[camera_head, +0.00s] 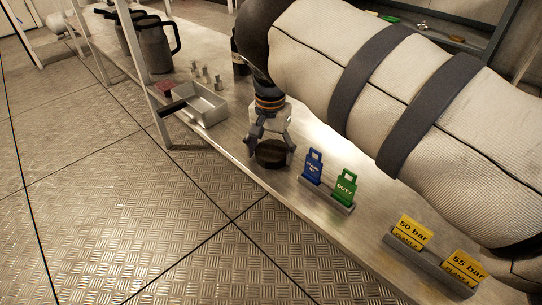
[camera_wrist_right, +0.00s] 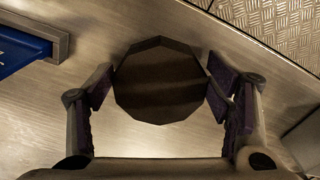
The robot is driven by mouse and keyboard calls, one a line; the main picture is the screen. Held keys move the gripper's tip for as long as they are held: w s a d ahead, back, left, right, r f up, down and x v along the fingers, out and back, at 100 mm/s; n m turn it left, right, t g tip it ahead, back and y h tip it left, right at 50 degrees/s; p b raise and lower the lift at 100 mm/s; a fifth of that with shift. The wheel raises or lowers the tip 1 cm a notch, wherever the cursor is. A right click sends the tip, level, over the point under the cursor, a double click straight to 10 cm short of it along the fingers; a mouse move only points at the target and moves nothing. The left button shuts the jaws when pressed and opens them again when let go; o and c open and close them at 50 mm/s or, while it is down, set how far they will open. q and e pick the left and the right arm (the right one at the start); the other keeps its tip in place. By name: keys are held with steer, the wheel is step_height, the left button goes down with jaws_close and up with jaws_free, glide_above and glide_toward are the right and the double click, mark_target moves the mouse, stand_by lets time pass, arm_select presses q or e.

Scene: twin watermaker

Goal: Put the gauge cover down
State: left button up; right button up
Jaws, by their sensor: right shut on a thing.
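The gauge cover (camera_head: 271,153) is a dark, round, many-sided disc. My right gripper (camera_head: 270,146) reaches down over the bench (camera_head: 225,135) and is shut on the cover. In the right wrist view the cover (camera_wrist_right: 160,82) sits between the two finger pads of the right gripper (camera_wrist_right: 162,88). The cover is at or just above the bench top near its front edge; I cannot tell whether it touches. My left gripper is not in view.
A blue tag (camera_head: 313,167) and a green tag (camera_head: 345,187) stand in a holder right of the cover. Yellow cards (camera_head: 411,235) stand further right. A metal tray (camera_head: 204,105) is on the left, with dark jugs (camera_head: 153,45) behind. Bare bench separates tray and cover.

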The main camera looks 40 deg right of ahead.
mark_target(270, 154)
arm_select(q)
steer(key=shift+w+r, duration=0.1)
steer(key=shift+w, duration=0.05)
arm_select(e)
steer(key=shift+r, duration=0.1)
steer(key=o, duration=1.3)
step_height(270, 154, up, 8)
steer(key=p, duration=0.2)
steer(key=shift+p, duration=0.4)
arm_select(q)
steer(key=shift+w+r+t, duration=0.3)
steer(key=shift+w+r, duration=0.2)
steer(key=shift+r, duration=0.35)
arm_select(e)
steer(key=shift+f, duration=0.2)
steer(key=shift+f, duration=0.1)
